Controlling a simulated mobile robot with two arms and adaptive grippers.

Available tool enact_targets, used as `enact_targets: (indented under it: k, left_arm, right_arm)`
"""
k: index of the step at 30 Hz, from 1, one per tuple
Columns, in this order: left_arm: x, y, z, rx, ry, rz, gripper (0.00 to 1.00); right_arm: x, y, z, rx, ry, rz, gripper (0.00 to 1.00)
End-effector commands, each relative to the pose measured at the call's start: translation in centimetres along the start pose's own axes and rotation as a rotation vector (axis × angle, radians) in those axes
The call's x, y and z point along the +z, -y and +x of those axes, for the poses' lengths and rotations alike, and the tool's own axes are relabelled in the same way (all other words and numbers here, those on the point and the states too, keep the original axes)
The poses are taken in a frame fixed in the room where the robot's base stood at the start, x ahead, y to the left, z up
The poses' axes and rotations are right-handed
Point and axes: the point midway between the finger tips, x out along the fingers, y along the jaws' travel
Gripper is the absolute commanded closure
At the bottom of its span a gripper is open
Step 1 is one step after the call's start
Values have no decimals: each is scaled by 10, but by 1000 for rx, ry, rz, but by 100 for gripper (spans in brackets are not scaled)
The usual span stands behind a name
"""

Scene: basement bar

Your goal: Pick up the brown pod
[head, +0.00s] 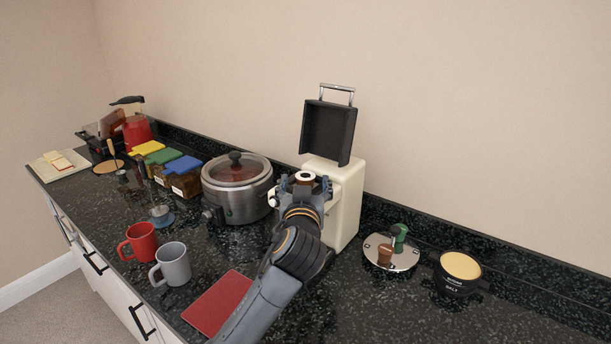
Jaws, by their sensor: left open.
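A brown pod (384,254) stands on a round silver plate (406,263) at the right, next to a green pod (399,236). My left gripper (304,186) is open in front of the cream pod machine (346,207), to the left of the plate and apart from the brown pod. A small round thing with a pale rim and brown middle (304,177) shows by the fingertips; I cannot tell whether it is part of the machine. The machine's dark lid (328,131) is raised. My right gripper is not in view.
A slow cooker (237,190) stands left of the machine. A red mug (139,242), a grey mug (172,264) and a red mat (217,303) lie near the front edge. A black bowl (457,274) is right of the plate. The counter in front of the plate is clear.

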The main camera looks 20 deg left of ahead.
Motion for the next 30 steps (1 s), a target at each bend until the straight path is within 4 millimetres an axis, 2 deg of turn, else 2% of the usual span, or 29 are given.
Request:
enact_targets:
  k: [4, 12, 14, 18, 30]
  left_arm:
    - [-2, 0, 18, 1, 1, 2, 28]
    - [0, 0, 21, 1, 1, 0, 28]
    - [0, 0, 21, 1, 1, 0, 39]
    - [0, 0, 21, 1, 1, 0, 67]
    - [0, 0, 21, 1, 1, -1, 69]
  right_arm:
    - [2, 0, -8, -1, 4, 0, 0]
    - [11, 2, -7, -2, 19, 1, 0]
    - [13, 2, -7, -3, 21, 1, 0]
    - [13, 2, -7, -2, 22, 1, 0]
    - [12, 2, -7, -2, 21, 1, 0]
